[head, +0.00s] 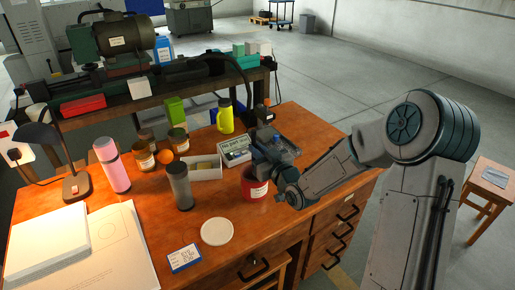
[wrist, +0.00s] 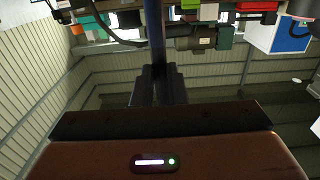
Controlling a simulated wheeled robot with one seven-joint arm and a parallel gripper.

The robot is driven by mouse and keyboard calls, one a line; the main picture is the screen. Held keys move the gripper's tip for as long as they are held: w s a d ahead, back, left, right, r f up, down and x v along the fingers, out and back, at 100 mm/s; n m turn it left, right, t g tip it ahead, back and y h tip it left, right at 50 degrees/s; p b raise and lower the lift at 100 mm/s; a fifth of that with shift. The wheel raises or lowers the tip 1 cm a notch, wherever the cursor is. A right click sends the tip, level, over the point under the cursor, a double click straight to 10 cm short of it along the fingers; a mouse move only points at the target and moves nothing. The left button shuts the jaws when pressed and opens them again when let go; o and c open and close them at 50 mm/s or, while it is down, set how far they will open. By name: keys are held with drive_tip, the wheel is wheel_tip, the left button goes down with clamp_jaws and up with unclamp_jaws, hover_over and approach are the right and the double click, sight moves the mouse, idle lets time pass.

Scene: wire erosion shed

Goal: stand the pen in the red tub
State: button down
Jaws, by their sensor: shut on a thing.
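The red tub (head: 250,192) with a white label stands near the right part of the wooden desk. My gripper (head: 262,160) is at the tub's upper right and hides part of its rim. In the wrist view my gripper (wrist: 158,88) is shut on the pen (wrist: 154,32), a thin dark blue shaft that runs out of the top of the picture. The pen cannot be made out in the head view, so I cannot tell whether its end is inside the tub.
A tray of small items (head: 235,153) and an open white box (head: 205,168) stand behind and left of the tub. A dark grey cylinder (head: 181,188), a pink bottle (head: 113,165) and a yellow bottle (head: 226,117) stand around. A white disc (head: 217,232) lies in front.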

wheel_tip(320, 180, down, 8)
drive_tip(key=b, duration=0.7)
drive_tip(key=shift+b, duration=0.4)
drive_tip(key=c, duration=1.4)
unclamp_jaws()
drive_tip(key=shift+o, duration=0.2)
drive_tip(key=b+v, duration=0.9)
drive_tip(key=v, duration=0.4)
drive_tip(key=shift+s+d+b, duration=0.2)
drive_tip(key=shift+d+b, duration=0.05)
drive_tip(key=shift+b, duration=0.15)
drive_tip(key=shift+s, duration=0.1)
drive_tip(key=shift+r, duration=0.1)
